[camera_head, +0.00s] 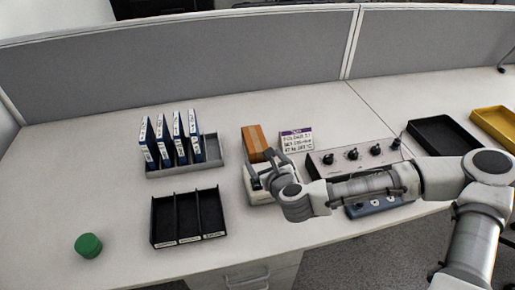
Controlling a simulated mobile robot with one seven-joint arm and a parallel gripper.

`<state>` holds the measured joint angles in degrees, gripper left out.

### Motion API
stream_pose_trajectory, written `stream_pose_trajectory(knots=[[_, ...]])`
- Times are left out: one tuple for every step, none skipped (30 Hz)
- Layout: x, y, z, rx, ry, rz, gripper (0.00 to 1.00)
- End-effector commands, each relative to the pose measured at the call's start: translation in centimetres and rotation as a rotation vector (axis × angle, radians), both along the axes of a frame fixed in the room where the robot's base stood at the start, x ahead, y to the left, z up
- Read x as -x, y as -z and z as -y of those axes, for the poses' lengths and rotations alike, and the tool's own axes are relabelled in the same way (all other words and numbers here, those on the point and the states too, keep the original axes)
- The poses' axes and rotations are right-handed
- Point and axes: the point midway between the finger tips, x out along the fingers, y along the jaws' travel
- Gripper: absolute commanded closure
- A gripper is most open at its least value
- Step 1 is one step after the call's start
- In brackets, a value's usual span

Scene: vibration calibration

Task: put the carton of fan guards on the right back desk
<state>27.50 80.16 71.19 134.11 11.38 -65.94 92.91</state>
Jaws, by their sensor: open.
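An orange-brown box (254,139), which looks like the carton, stands on the desk near the middle of the view. Its label cannot be read, so I cannot confirm that it holds fan guards. My gripper (262,172) is open just in front of the box, over a pale low device (258,195) that it partly hides. I cannot tell whether the fingers touch the box. The desk surface continues to the right past a seam, with a bare part (400,92) at the back.
Blue binders (181,138) stand in a grey rack on the left. A black divided tray (187,217) and a green cylinder (88,245) are in front. A knobbed control panel (352,158), a small sign (297,141), a black tray (440,136) and a yellow tray (497,124) stand right.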

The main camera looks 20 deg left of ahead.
Motion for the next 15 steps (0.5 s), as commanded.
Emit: stream_pose_trajectory(knots=[[-0.1,0.0,0.0,-0.049,0.037,-0.027,0.0],[-0.1,-0.1,0.0,-0.071,0.054,-0.038,0.0],[-0.2,-0.3,0.1,-0.095,0.076,-0.05,0.0],[-0.3,-0.4,0.2,-0.111,0.088,-0.058,0.0],[-0.3,-0.4,0.2,-0.122,0.098,-0.063,0.0],[-0.5,-0.5,0.2,-0.133,0.108,-0.069,0.0],[-0.6,-0.5,0.2,-0.139,0.114,-0.071,0.0],[-0.8,-0.4,0.1,-0.143,0.118,-0.073,0.0],[-1.2,-0.2,-0.1,-0.146,0.121,-0.074,0.0],[-1.5,0.0,-0.3,-0.147,0.121,-0.075,0.0],[-1.9,0.2,-0.5,-0.147,0.122,-0.074,0.0],[-2.5,0.5,-0.9,-0.145,0.122,-0.075,0.0],[-2.9,0.7,-1.2,-0.144,0.121,-0.074,0.0],[-3.4,1.0,-1.5,-0.145,0.12,-0.074,0.0],[-4.0,1.3,-1.9,-0.144,0.121,-0.074,0.0]])
